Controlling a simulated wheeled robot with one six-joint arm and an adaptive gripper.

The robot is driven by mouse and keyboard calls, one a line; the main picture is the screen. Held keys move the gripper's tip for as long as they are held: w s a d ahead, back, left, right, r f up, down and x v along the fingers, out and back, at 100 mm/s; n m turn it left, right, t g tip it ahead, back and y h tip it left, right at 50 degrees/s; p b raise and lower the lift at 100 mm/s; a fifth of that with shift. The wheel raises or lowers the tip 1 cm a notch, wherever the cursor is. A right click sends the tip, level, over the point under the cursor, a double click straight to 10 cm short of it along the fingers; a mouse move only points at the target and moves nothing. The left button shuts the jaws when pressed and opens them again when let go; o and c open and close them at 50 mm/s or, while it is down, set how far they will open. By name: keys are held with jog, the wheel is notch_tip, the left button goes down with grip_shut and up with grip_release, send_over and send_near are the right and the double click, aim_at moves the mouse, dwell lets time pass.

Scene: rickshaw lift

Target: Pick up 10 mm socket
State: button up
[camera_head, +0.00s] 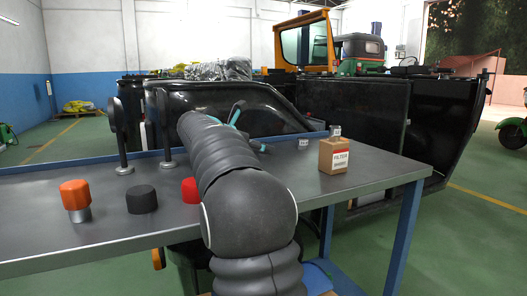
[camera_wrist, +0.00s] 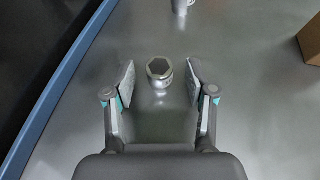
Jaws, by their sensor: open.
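A metal socket (camera_wrist: 159,69) with a hexagonal opening stands upright on the grey table in the wrist view. My gripper (camera_wrist: 161,76) is open, with one finger on each side of the socket and a gap on both sides. I cannot read a size on this socket. In the head view my gripper (camera_head: 250,127) is over the back part of the table, partly hidden by my arm, and the socket between its fingers is not clearly visible. A second small metal piece (camera_wrist: 180,6) is cut off at the top of the wrist view.
A cardboard filter box (camera_head: 334,157) stands at the table's right, with a small labelled piece (camera_head: 335,131) at its top. Another labelled piece (camera_head: 303,143) lies nearby. Orange (camera_head: 75,195), black (camera_head: 142,200) and red (camera_head: 190,190) capped items stand left. A blue rim (camera_wrist: 58,88) borders the table.

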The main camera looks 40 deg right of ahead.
grip_shut()
